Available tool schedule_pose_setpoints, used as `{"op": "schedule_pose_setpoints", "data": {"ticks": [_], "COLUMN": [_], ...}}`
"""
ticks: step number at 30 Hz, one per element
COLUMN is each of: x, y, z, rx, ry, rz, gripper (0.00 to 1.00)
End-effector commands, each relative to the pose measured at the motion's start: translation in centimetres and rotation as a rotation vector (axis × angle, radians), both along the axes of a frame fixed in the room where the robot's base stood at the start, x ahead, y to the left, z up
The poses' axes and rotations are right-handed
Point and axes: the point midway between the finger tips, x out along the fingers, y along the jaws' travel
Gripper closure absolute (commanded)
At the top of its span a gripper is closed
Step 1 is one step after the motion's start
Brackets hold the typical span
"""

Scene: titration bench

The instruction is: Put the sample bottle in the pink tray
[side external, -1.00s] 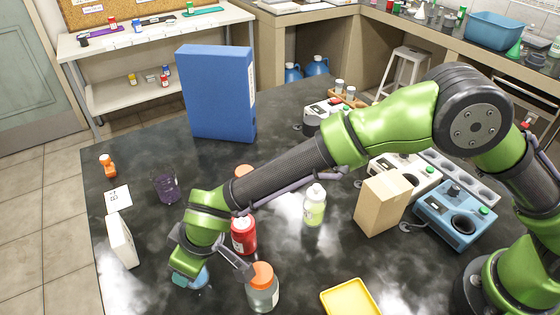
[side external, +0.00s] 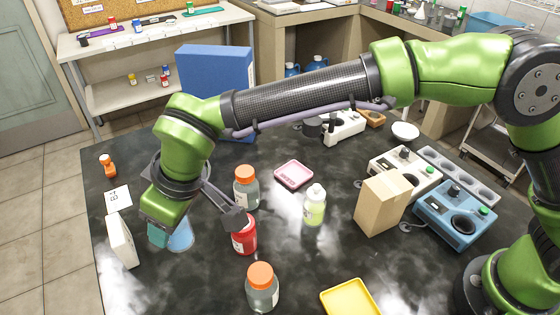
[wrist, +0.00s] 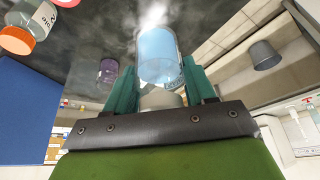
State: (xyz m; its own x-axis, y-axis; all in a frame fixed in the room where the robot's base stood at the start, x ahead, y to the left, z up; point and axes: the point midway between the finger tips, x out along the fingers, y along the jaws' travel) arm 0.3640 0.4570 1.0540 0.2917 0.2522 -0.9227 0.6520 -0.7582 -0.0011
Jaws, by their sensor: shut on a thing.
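My gripper (side external: 170,230) is shut on a clear blue bottle (side external: 182,235) at the left front of the bench. In the wrist view this bottle (wrist: 158,55) sits between the two teal fingers, with a grey-white part near my palm and some label print that I cannot read. It appears held above the bench. The pink tray (side external: 293,175) lies flat and empty near the bench middle, to the right of and behind my gripper.
Orange-lidded bottles (side external: 246,190) (side external: 262,288), a red bottle (side external: 244,236) and a yellow-green bottle (side external: 314,205) stand between and around. A white box (side external: 122,240), yellow tray (side external: 350,298), cardboard box (side external: 382,203) and tall blue binder (side external: 215,75) also stand here.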

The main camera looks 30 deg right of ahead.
Motion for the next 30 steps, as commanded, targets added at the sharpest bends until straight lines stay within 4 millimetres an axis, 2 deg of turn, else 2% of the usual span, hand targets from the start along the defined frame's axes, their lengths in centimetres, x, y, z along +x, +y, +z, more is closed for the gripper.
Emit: {"op": "schedule_pose_setpoints", "data": {"ticks": [8,17,23,30], "x": [0.0,1.8,3.9,6.7], "y": [0.0,-2.2,-4.9,-9.3], "z": [2.5,2.1,1.8,1.5], "rx": [0.000,-0.001,-0.003,-0.002], "ry": [-0.001,-0.001,-0.001,0.000], "rz": [0.001,-0.120,-0.268,-0.504], "gripper": [0.83,0.83,0.83,0.83]}}
